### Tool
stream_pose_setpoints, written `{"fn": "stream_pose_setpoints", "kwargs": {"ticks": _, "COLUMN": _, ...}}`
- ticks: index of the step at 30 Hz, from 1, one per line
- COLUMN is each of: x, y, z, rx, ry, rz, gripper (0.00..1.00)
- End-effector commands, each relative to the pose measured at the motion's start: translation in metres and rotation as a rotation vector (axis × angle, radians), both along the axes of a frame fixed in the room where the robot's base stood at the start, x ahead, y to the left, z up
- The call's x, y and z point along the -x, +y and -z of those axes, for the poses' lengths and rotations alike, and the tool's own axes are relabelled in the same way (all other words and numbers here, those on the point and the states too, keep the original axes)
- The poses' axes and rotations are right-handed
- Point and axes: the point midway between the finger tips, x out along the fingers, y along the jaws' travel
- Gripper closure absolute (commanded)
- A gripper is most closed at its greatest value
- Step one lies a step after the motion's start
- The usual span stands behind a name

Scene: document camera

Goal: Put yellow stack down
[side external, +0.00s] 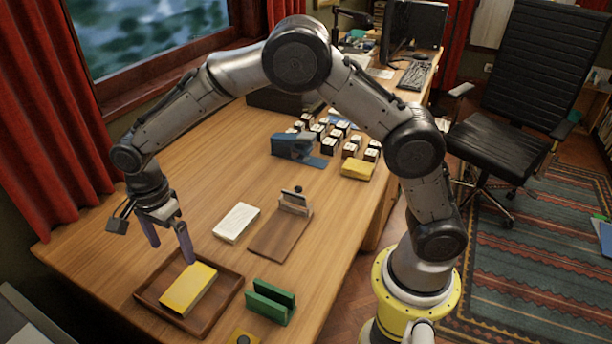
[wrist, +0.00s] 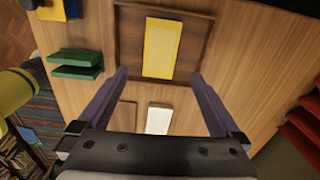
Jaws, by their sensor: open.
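The yellow stack (side external: 188,289) lies flat in a shallow brown wooden tray (side external: 228,300) at the front left of the desk. In the wrist view the yellow stack (wrist: 161,48) sits inside the tray (wrist: 129,45), ahead of my fingertips. My gripper (side external: 171,252) is open and empty, with its fingers pointing down above the tray's back edge. In the wrist view my gripper (wrist: 158,75) has its two fingers wide apart. The stack appears apart from both fingers.
A green holder (side external: 270,302) stands right of the tray. Behind it are a white stack (side external: 237,222) and a brown board (side external: 281,233) with a small stand. A blue device (side external: 297,147), another yellow block (side external: 358,169) and several small blocks stand farther back. Desk left of the tray is clear.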

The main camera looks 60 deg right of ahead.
Motion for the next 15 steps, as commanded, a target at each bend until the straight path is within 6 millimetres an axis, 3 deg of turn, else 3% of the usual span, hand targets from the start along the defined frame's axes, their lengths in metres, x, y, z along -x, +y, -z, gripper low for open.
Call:
{"fn": "stream_pose_setpoints", "kwargs": {"ticks": 5, "x": 0.023, "y": -0.039, "z": -0.065, "rx": -0.015, "ry": -0.081, "rz": -0.212, "gripper": 0.00}}
{"fn": "stream_pose_setpoints", "kwargs": {"ticks": 9, "x": 0.064, "y": -0.078, "z": -0.116, "rx": 0.001, "ry": -0.164, "rz": -0.458, "gripper": 0.00}}
{"fn": "stream_pose_setpoints", "kwargs": {"ticks": 15, "x": 0.136, "y": -0.126, "z": -0.163, "rx": 0.076, "ry": -0.276, "rz": -0.811, "gripper": 0.00}}
